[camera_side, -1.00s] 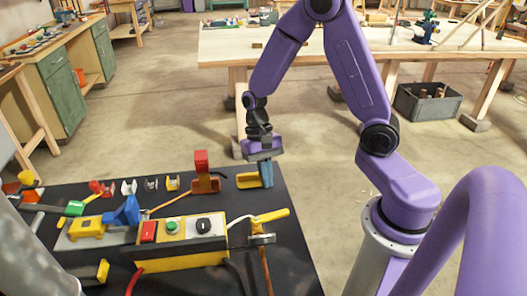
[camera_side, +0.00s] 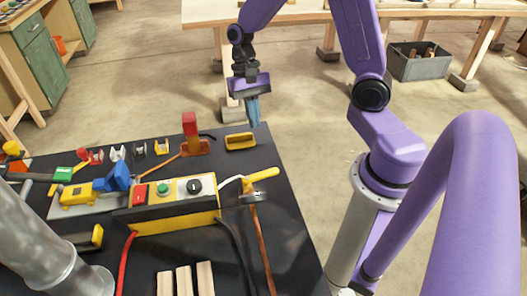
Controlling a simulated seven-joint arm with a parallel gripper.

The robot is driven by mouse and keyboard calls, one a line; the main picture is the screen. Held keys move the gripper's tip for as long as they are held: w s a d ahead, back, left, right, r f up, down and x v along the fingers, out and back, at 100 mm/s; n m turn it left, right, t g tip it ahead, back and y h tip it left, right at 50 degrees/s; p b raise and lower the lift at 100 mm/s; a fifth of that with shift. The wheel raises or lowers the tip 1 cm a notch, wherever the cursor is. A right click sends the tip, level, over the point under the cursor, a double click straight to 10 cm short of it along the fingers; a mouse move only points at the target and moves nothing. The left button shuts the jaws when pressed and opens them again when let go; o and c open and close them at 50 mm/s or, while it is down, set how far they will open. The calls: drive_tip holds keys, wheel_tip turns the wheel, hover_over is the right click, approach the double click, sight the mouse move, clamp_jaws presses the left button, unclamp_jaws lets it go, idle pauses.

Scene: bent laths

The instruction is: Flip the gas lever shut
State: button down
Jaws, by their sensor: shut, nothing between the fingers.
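The gas lever (camera_side: 263,174) is a yellow handle near the right side of the dark bench, beside the control box. It points right and slightly away, across the line of a copper pipe (camera_side: 262,245).
A small yellow tray (camera_side: 240,142) lies between my gripper and the lever. The yellow control box (camera_side: 175,222) with buttons and a knob is left of the lever. Several pale laths (camera_side: 185,281) lie in front.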

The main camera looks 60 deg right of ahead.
sight(270, 171)
drive_tip(key=x, duration=0.8)
drive_tip(key=shift+d, duration=0.1)
drive_tip(key=shift+s+a, duration=0.65)
drive_tip(key=shift+s, duration=0.2)
drive_tip(key=shift+s+a, duration=0.6)
drive_tip(key=shift+s, duration=0.15)
drive_tip(key=shift+s+a, duration=0.2)
drive_tip(key=shift+s, duration=0.25)
drive_tip(key=shift+s+a, duration=0.2)
drive_tip(key=shift+s, duration=0.25)
